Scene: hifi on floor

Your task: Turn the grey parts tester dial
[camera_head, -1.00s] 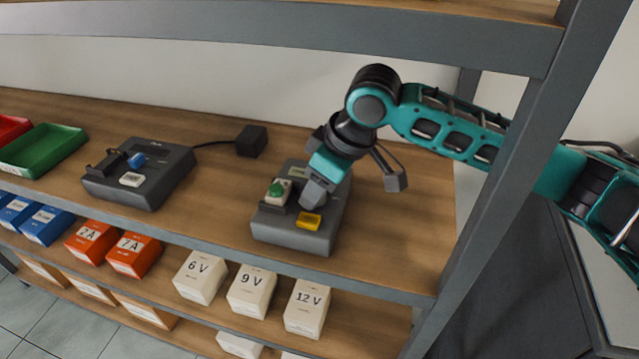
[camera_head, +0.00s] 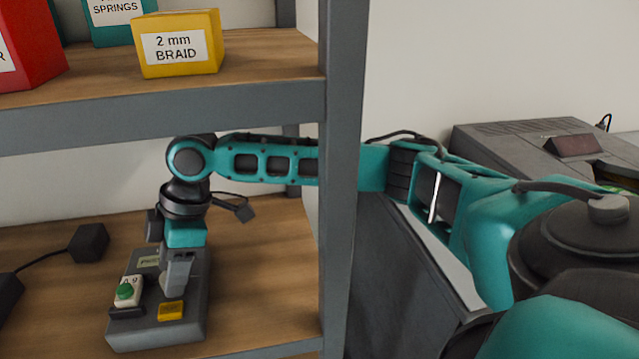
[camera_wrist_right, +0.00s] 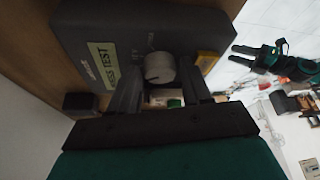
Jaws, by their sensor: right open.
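A grey shelf post (camera_head: 342,200) stands in front of my right arm. An upper shelf (camera_head: 250,100) holds a yellow box (camera_head: 180,43) and other boxes. A black block (camera_head: 89,243) with a cable lies left of the tester. The shelf right of the tester is clear.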

